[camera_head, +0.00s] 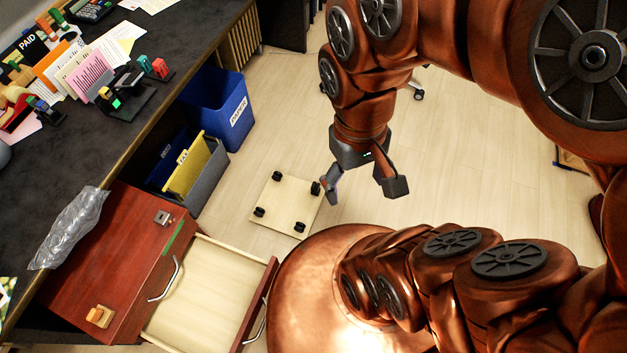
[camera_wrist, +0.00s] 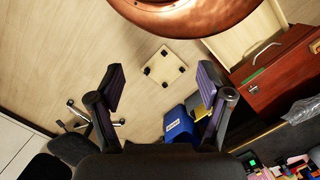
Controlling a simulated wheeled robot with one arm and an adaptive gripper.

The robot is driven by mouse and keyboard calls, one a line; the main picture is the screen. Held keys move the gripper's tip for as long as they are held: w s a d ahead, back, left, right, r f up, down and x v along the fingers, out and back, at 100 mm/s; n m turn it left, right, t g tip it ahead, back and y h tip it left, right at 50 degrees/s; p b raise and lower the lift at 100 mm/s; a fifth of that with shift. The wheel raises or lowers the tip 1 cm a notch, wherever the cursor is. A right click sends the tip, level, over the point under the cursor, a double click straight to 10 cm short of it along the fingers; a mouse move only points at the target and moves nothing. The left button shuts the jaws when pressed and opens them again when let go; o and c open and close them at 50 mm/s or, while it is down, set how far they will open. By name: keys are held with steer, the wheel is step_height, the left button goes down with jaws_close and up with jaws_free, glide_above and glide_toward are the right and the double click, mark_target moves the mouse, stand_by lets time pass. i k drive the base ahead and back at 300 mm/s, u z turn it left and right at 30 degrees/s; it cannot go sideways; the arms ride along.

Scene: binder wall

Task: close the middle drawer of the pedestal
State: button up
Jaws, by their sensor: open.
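The red-brown pedestal (camera_head: 120,255) stands at the lower left of the head view, beside the dark desk. One drawer (camera_head: 205,295) is pulled far out to the right, showing its pale, empty inside. Its front panel and metal handle are at its right end, close to my round copper base. A closed drawer front with a handle shows above it; whether another lies below is hidden. My gripper (camera_head: 362,190) is open and empty, above the floor, up and right of the drawer, apart from it. The wrist view shows the fingers (camera_wrist: 163,84) spread, with the pedestal (camera_wrist: 285,85) and open drawer (camera_wrist: 248,38) at right.
A wheeled board (camera_head: 284,206) lies on the floor between the drawer and blue bins (camera_head: 218,108). Crumpled plastic (camera_head: 70,228) lies at the desk edge. Floor beyond my gripper is mostly clear.

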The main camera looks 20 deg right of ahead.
mark_target(214, 300)
steer(key=z, duration=0.3)
steer(key=k, duration=2)
steer(key=u, duration=1.35)
steer(key=i, duration=0.45)
steer(key=u, duration=0.05)
